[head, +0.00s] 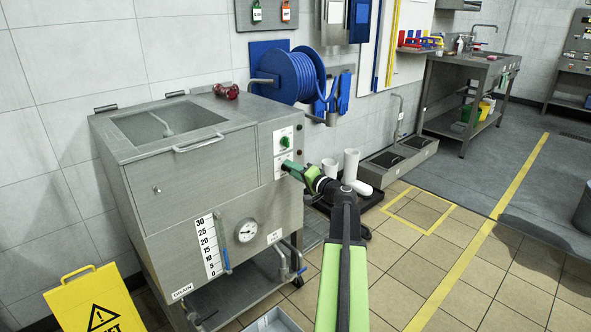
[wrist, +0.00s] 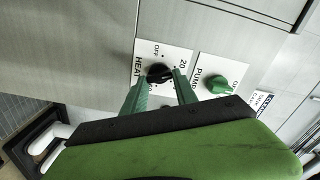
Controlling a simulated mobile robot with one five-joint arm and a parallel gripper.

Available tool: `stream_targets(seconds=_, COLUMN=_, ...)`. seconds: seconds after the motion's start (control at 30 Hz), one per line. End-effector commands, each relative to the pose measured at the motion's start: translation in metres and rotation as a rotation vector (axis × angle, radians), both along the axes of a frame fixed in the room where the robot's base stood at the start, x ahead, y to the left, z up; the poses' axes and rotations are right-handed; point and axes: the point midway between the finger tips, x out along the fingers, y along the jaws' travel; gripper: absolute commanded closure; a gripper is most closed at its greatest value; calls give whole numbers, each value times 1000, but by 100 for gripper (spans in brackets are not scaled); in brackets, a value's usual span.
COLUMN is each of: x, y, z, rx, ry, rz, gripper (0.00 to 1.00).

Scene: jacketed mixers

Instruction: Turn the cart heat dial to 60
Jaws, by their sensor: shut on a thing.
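The heat dial (wrist: 159,73) is a black knob on a white plate marked HEAT, with OFF and 20 readable in the wrist view. My green gripper (wrist: 160,84) has one finger on each side of the dial and is shut on it. My fingers hide part of the plate, and I cannot tell the dial's exact setting. In the head view my gripper (head: 290,168) reaches the right front face of the steel cart (head: 190,165), covering the dial.
A green pump knob (wrist: 218,84) sits beside the heat dial, and above it in the head view (head: 285,142). White cylinders (head: 350,166) stand right of the cart. A yellow wet-floor sign (head: 92,300) stands at lower left. Tiled floor is clear at lower right.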

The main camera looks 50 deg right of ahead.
Motion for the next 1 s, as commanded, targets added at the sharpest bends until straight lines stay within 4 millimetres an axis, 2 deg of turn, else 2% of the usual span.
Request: stream_targets(seconds=1.0, x=-2, y=1, z=-6, rx=957, ry=-64, rz=0, gripper=100)
